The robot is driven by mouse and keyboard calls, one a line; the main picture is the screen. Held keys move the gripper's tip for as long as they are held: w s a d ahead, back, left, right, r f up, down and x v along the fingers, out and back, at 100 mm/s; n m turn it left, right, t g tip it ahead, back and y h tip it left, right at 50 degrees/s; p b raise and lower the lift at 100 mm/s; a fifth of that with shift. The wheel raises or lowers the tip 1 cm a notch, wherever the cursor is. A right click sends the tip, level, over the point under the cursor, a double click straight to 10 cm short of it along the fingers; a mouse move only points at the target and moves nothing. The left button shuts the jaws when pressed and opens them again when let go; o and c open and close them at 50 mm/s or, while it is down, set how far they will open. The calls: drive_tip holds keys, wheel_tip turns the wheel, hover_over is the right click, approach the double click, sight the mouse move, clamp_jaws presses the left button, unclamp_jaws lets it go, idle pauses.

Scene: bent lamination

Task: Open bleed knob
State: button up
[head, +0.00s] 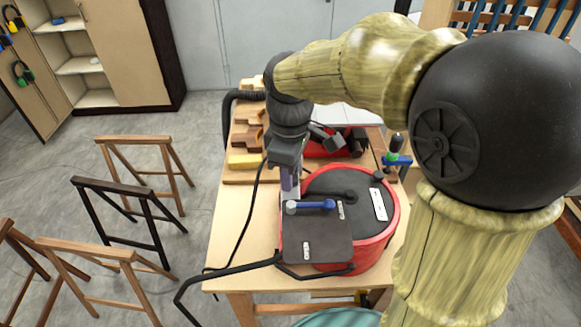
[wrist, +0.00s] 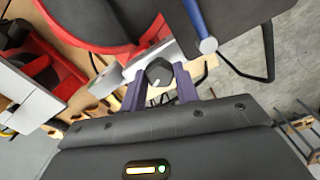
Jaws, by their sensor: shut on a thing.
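The bleed knob (wrist: 157,71) is a small dark round knob with a white pointer mark. In the wrist view it sits between the two purple fingers of my gripper (wrist: 160,82), which are shut on it. In the head view my gripper (head: 287,183) points down at the left edge of a red round vessel (head: 396,212) with a dark top. The knob is hidden there behind my gripper and wrist. A blue lever handle (head: 316,205) lies beside the gripper; it also shows in the wrist view (wrist: 195,20).
The vessel stands on a wooden table (head: 232,225). A dark plate (head: 318,238) is at its front left. Wooden blocks (head: 247,161) and a black hose (head: 228,110) are behind the gripper. A clamp (head: 397,160) stands at the right. Wooden trestles (head: 145,142) stand on the left floor.

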drive_tip(key=n, duration=0.2)
drive_tip(key=n+p, duration=0.1)
drive_tip(key=shift+w+r+n, duration=0.1)
drive_tip(key=shift+r+n, duration=0.15)
drive_tip(key=shift+n, duration=0.15)
drive_tip(key=n+p, duration=0.1)
drive_tip(key=n, duration=0.2)
drive_tip(key=shift+n+p, duration=0.3)
drive_tip(key=n+p, duration=0.2)
drive_tip(key=n, duration=0.3)
drive_tip(key=shift+f+n+p, duration=0.1)
drive_tip(key=shift+n+p, duration=0.2)
drive_tip(key=shift+p, duration=0.05)
drive_tip(key=o, duration=1)
drive_tip(key=shift+f, duration=0.1)
drive_tip(key=shift+c, duration=0.2)
